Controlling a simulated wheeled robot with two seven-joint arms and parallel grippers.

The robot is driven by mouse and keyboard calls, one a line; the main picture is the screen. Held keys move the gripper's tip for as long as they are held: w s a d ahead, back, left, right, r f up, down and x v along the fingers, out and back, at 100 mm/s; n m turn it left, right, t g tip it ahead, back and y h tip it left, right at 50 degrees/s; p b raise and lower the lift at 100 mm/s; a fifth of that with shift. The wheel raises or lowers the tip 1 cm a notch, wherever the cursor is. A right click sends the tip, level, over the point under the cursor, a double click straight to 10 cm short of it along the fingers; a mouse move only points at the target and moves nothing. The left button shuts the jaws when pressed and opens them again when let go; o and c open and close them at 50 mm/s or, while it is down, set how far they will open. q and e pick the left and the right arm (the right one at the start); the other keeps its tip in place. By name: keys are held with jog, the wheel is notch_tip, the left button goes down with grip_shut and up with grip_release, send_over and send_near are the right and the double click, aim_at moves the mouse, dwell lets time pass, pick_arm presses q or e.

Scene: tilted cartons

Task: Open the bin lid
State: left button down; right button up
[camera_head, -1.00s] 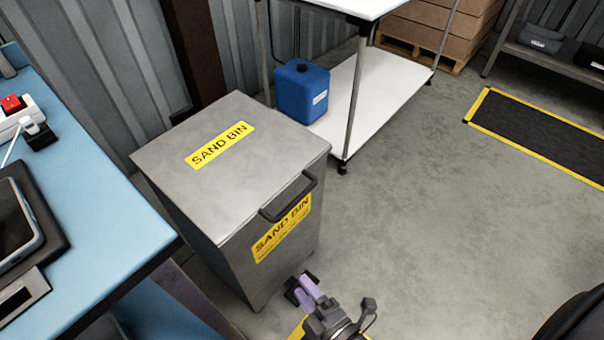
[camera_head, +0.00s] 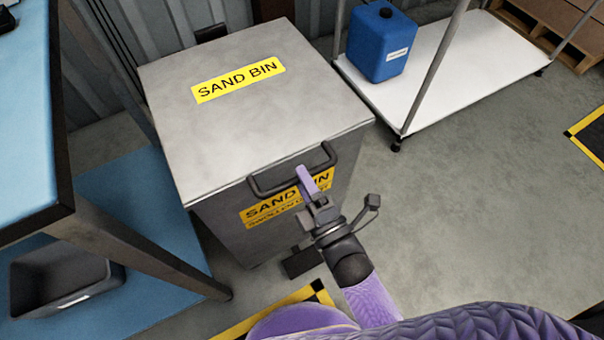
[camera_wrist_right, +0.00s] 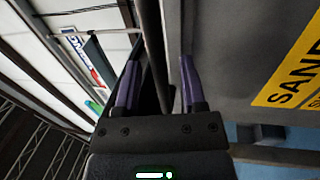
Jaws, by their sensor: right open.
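The grey metal sand bin (camera_head: 255,120) stands on the floor with its lid shut and level. Yellow "SAND BIN" labels are on the lid and the front. A dark bar handle (camera_head: 262,190) sticks out from the lid's front edge. My right gripper (camera_head: 310,182) is open at the handle, by its right part. In the right wrist view the handle bar (camera_wrist_right: 155,60) runs between the two open purple fingers (camera_wrist_right: 158,85). I cannot tell whether a finger touches it. The bin's front with its label (camera_wrist_right: 290,75) is at the right there. My left gripper is not in view.
A blue table (camera_head: 25,120) stands close at the left, with a dark open tray (camera_head: 65,280) below. A white-shelved rack (camera_head: 430,80) holding a blue canister (camera_head: 380,42) stands behind right.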

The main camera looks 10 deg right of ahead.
jog(key=shift+w+a+r, duration=0.1)
jog(key=shift+w+a, duration=0.1)
jog(key=shift+w, duration=0.35)
grip_shut()
dwell(1.0)
